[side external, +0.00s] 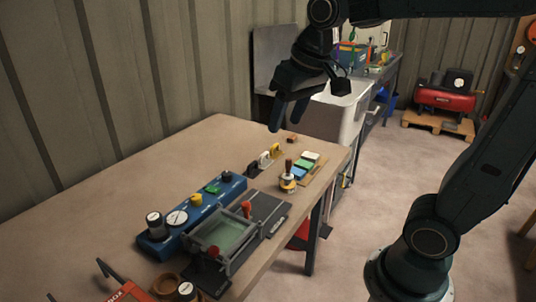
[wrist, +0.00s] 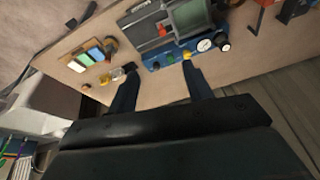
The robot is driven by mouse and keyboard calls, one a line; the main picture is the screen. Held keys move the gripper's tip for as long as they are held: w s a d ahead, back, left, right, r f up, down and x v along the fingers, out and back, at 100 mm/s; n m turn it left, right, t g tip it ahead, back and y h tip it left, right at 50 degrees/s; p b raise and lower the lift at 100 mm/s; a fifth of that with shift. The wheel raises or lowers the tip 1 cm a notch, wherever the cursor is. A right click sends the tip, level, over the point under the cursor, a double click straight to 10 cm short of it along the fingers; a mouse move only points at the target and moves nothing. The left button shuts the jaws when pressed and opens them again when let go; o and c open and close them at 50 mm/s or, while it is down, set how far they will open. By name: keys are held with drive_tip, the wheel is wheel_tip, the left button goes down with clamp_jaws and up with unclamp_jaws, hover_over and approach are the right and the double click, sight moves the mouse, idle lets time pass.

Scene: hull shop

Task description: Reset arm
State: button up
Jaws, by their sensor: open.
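My gripper (side external: 288,112) is raised in the air above the far end of the workbench (side external: 150,165). Its two fingers point down and are apart, with nothing between them. In the wrist view my gripper (wrist: 160,85) also shows open and empty, its fingers reaching toward the bench. My arm comes in from the right and arches over the floor beside the bench. My gripper touches nothing on the bench.
On the bench are a blue control box (side external: 192,212) with gauge and knobs, a grey framed fixture (side external: 225,240), a tray of coloured blocks (side external: 305,168) and a wooden-handled stamp (side external: 288,178). A white sink (side external: 335,112) stands behind. A red compressor (side external: 445,92) sits on a pallet.

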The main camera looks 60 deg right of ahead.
drive_tip(key=s+a+f+n+t, duration=0.1)
drive_tip(key=s+f, duration=0.3)
drive_tip(key=s, duration=0.8)
drive_tip(key=shift+a+f+n+t, duration=0.2)
drive_tip(key=shift+a+n+t, duration=0.15)
drive_tip(key=shift+n, duration=0.25)
